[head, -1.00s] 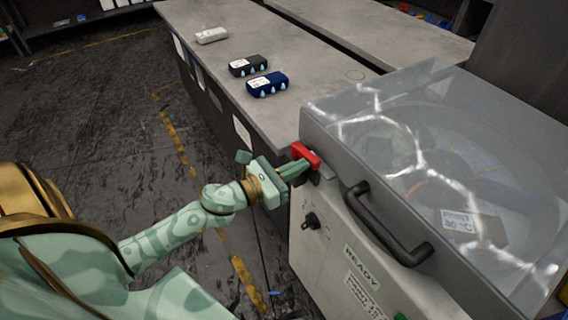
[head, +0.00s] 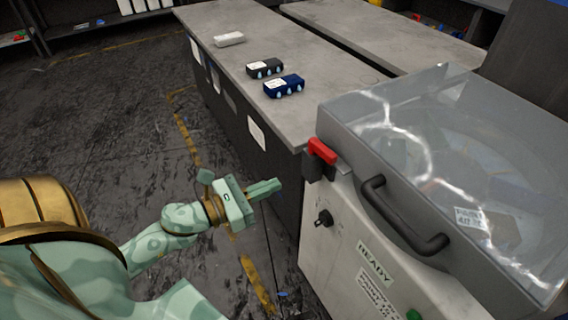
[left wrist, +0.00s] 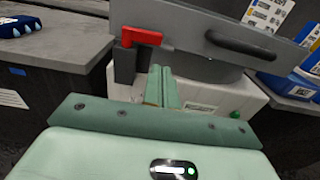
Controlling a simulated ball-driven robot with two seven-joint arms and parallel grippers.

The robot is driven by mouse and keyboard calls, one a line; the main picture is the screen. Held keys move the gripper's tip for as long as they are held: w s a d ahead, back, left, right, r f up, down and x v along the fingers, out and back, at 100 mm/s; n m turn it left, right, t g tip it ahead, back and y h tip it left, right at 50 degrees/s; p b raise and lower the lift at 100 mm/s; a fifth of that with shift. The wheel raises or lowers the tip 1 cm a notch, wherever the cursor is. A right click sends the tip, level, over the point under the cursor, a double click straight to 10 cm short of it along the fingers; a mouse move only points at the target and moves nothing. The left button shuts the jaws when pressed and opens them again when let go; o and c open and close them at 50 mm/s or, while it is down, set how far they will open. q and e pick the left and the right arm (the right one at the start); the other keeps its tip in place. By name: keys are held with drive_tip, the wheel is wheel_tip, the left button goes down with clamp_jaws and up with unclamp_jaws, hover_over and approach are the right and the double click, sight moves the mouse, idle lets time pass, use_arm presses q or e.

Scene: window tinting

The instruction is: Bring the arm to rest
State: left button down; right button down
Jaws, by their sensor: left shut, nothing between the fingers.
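My left gripper (head: 264,188) is shut and empty. In the head view it hangs over the floor, left of the machine and apart from it. In the left wrist view its closed fingers (left wrist: 162,86) point toward the machine's front. The red latch handle (head: 322,151) sits on the machine's near left corner, and it also shows in the left wrist view (left wrist: 142,37). The clear lid (head: 440,130) of the machine is down, with a dark bar handle (head: 405,215) on its front. My right gripper is not in view.
The machine's front panel (head: 335,235) has a black knob (head: 324,217), a READY label (head: 375,264) and a green button (head: 413,315). A grey table (head: 300,55) behind carries a dark blue block (head: 284,86), a black block (head: 265,68) and a white block (head: 229,39). The floor at left is clear.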

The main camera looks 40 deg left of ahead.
use_arm(q)
drive_tip(key=shift+s+a, duration=0.15)
drive_tip(key=shift+s, duration=0.3)
